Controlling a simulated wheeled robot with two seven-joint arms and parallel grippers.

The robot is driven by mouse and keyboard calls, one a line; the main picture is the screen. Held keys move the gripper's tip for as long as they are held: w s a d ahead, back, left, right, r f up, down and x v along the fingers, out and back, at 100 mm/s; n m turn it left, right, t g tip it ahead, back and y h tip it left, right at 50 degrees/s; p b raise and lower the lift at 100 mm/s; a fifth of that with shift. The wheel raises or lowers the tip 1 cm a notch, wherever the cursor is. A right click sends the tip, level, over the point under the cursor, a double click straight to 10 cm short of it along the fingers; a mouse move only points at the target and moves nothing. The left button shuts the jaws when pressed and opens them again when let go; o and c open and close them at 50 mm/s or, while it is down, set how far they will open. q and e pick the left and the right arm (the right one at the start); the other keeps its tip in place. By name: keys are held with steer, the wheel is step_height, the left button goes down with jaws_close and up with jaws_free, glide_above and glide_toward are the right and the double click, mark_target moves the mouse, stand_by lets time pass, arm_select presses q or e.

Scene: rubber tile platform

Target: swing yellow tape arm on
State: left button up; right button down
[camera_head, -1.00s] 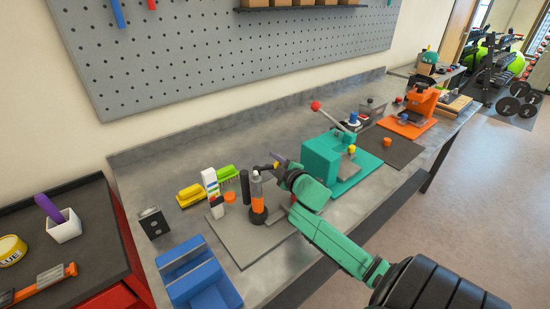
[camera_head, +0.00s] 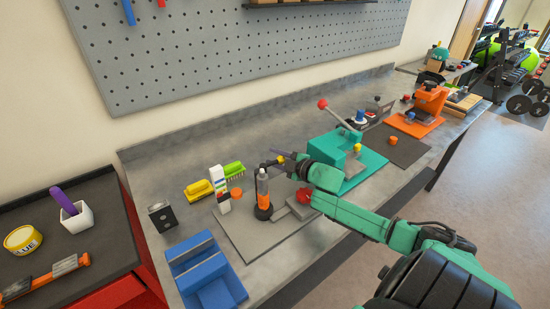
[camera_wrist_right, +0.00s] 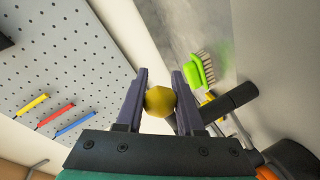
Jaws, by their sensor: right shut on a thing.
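The knob shows as a small yellow spot in the head view (camera_head: 281,160). A black arm (camera_head: 268,164) runs from above the bottle toward the knob. A black cylinder (camera_wrist_right: 230,102) lies to the right of the fingers in the wrist view. How the knob joins the black arm is unclear. My left gripper is out of view.
A teal lever press (camera_head: 352,165) stands to the right. A blue holder (camera_head: 205,275) is at the front left. A red part (camera_head: 304,196) sits under my arm.

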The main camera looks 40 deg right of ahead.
steer(key=c, duration=0.5)
jaws_free()
steer(key=shift+c, duration=0.2)
steer(key=p+v, duration=0.1)
steer(key=v, duration=1.3)
steer(key=shift+s+r+p, duration=0.1)
steer(key=shift+s+p, duration=0.25)
steer(key=shift+p, duration=0.05)
steer(key=shift+w, duration=0.1)
